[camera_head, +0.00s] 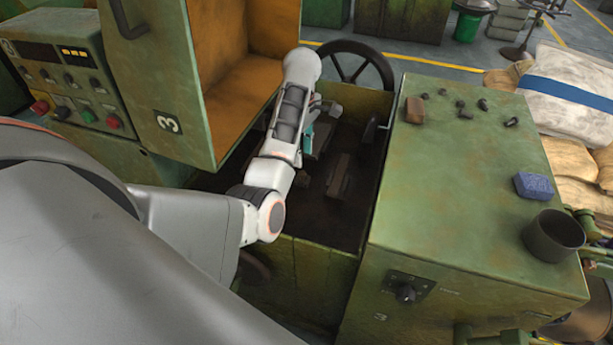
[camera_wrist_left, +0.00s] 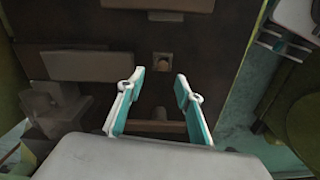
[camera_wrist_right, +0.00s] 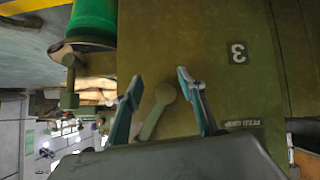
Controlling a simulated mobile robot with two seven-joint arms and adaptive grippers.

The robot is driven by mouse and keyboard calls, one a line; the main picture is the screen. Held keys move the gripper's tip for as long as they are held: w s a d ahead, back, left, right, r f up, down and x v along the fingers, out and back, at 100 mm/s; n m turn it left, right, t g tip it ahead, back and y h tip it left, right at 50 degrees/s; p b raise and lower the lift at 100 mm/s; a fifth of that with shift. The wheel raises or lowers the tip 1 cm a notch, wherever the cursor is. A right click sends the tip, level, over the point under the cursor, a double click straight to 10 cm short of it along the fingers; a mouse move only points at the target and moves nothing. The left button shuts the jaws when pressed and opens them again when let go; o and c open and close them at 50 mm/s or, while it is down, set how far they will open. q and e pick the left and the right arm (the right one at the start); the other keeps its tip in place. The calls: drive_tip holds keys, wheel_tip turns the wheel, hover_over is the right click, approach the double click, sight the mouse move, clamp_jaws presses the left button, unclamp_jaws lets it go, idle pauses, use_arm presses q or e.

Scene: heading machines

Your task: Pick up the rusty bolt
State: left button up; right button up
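I cannot single out the rusty bolt for certain. Several small dark pieces, bolt-like in shape, lie on the green cabinet top (camera_head: 470,190) in the head view, one of them a dark piece (camera_head: 482,104); their rust is too small to tell. My left gripper (camera_head: 309,136) reaches down into the dark open bay of the machine (camera_head: 340,215). In the left wrist view its fingers (camera_wrist_left: 160,76) are apart with nothing held between them. My right gripper (camera_wrist_right: 160,77) shows only in its wrist view, open and empty, facing a green panel with a lever (camera_wrist_right: 158,110).
A brown block (camera_head: 414,110), a blue block (camera_head: 533,186) and a dark cup (camera_head: 553,236) stand on the cabinet top. A handwheel (camera_head: 355,65) is behind the bay. An open green door (camera_head: 160,75) stands left of it. Sacks (camera_head: 575,85) lie at the right.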

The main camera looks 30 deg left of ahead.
sight(302, 173)
use_arm(q)
drive_tip(key=f, duration=0.6)
drive_tip(key=shift+s+f, duration=0.1)
drive_tip(key=shift+s, duration=0.2)
drive_tip(key=shift+f, duration=0.6)
drive_tip(key=shift+d, duration=0.1)
drive_tip(key=shift+c, duration=0.2)
clamp_jaws()
